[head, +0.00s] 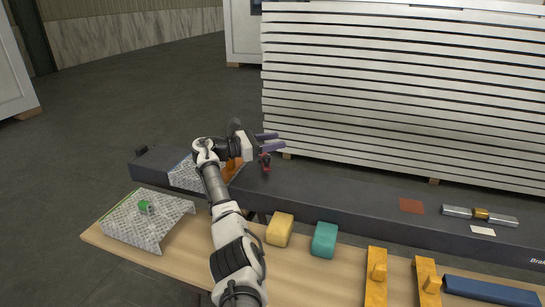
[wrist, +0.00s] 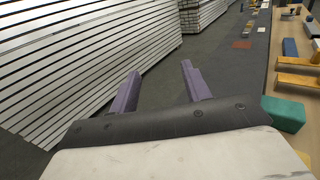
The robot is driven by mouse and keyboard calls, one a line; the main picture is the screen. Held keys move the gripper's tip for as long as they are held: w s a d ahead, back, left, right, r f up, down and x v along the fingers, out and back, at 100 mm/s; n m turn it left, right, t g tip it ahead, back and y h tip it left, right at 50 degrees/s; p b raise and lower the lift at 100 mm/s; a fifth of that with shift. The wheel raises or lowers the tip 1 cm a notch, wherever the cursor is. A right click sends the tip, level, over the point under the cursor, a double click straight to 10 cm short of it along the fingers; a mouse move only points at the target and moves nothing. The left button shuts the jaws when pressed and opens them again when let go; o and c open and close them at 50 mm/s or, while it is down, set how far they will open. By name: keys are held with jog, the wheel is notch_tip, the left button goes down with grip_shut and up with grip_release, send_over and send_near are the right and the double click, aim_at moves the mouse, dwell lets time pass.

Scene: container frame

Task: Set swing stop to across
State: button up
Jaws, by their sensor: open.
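My gripper (head: 280,141) is at the end of the arm above the long dark beam, its two purple fingers pointing right. In the wrist view my gripper (wrist: 158,72) is open, with only floor and white stacked panels beyond the fingers. A small dark red upright part (head: 265,161) stands on the beam just below the fingers, apart from them as far as I can tell. It may be the swing stop; its setting is too small to read. An orange piece (head: 232,168) on the beam is partly hidden by my arm.
The wooden bench (head: 315,281) holds yellow (head: 280,229) and teal (head: 324,240) blocks and orange brackets (head: 376,284). A white panel stack (head: 400,90) rises behind the beam.

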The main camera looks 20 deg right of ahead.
notch_tip(320, 180, up, 14)
jog(key=b, duration=0.1)
